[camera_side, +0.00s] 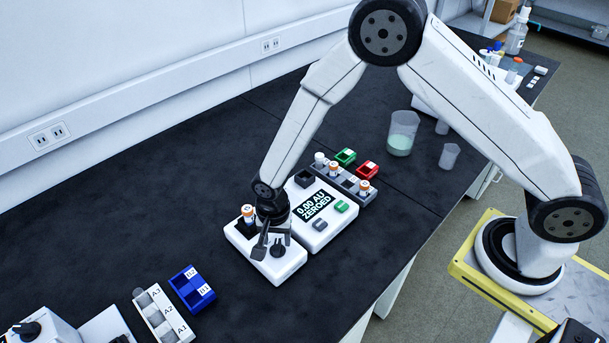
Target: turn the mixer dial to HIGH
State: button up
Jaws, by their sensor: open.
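A small white unit (262,268) with a black knob-like dial (279,248) on top stands on the black bench, left of centre. I take it as the mixer; no HIGH mark can be read at this size. An orange-capped vial (248,213) stands in a black holder at its back left. My gripper (274,241) points down over this unit, close to the dial, with its fingers apart. I cannot tell if a finger touches the dial. My wrist and fingers partly hide the unit's top. Another white unit with a black dial (25,329) is cut off at the lower left.
A blue tray (193,289) and a white rack (163,315) lie front left.

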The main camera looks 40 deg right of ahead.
aim_at(278, 243)
jog(key=shift+r, duration=3)
jog(key=shift+r, duration=0.1)
jog(key=shift+d+r, duration=0.1)
jog(key=shift+d, duration=0.1)
jog(key=s+d+r+n+t, duration=0.1)
jog(key=s+d+r+n, duration=0.4)
jog(key=d, duration=0.3)
jog(key=s+d+r+n+t, duration=0.1)
jog(key=s+d+r+n, duration=0.4)
jog(key=d, duration=0.3)
jog(key=shift+s+d+r+t, duration=0.3)
jog(key=shift+s+r, duration=0.25)
jog(key=shift+s, duration=0.25)
